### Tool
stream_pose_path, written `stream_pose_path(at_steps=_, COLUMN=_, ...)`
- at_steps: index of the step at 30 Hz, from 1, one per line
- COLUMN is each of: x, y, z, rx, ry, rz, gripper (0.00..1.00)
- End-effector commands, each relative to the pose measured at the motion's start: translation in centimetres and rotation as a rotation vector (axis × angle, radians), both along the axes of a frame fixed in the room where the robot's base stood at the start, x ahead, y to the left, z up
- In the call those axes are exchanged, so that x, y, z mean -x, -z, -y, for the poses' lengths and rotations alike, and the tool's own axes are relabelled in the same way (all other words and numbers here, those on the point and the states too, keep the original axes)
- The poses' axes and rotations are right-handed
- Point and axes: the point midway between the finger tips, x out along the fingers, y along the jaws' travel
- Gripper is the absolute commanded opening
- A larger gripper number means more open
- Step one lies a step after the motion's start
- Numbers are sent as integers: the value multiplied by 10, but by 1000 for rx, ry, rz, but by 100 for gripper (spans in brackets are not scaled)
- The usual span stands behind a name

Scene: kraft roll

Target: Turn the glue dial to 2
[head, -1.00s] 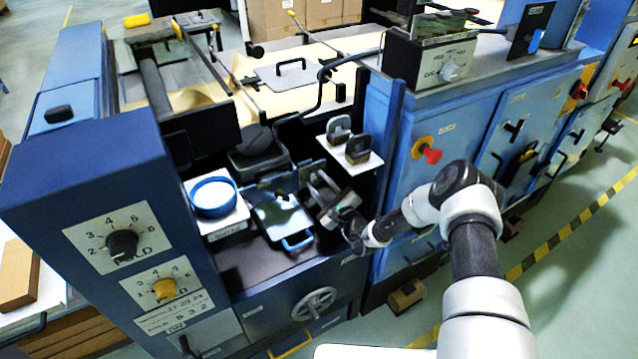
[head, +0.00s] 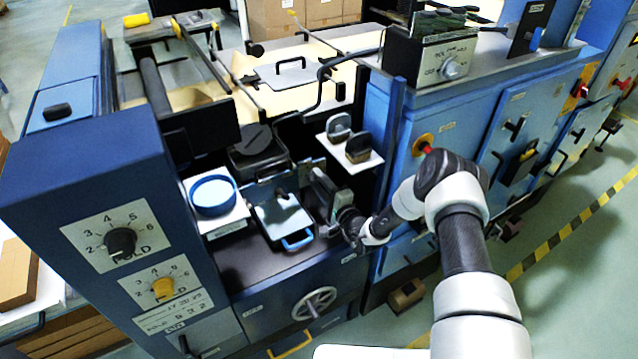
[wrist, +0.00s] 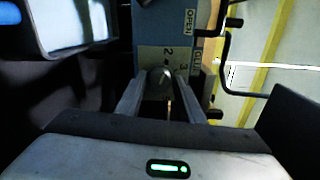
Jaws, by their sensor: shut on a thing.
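In the wrist view the glue dial's knob (wrist: 160,80) is a dark rounded grip on a pale plate (wrist: 152,56) marked 2 and 3, fixed to a blue panel. A sign beside it appears to read GLUE. My gripper (wrist: 162,84) has one finger on each side of the knob and is shut on it. The knob sits just below the 2; its pointer is too dark to read surely. In the head view my gripper (head: 322,192) is beside the blue-handled tray, and I cannot make out the glue dial there.
A blue-handled tray (head: 268,218) and a round blue dish (head: 213,196) stand left of my gripper. A shelf with two dark-handled blocks (head: 358,150) is just above right. Two FOLD-side dials (head: 122,241) are on the left cabinet. In the wrist view a black bar handle (wrist: 229,65) is close on the right.

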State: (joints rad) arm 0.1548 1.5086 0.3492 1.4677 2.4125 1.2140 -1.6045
Motion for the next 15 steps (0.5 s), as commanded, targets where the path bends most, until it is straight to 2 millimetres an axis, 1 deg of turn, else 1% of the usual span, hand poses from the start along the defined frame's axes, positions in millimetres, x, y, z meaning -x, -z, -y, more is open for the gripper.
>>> stream_pose_path(at_steps=6, x=0, y=0, z=-1, rx=75, ry=-2, rz=50, gripper=12)
stream_pose_path(at_steps=15, x=0, y=0, z=0, rx=109, ry=0, rz=74, gripper=12)
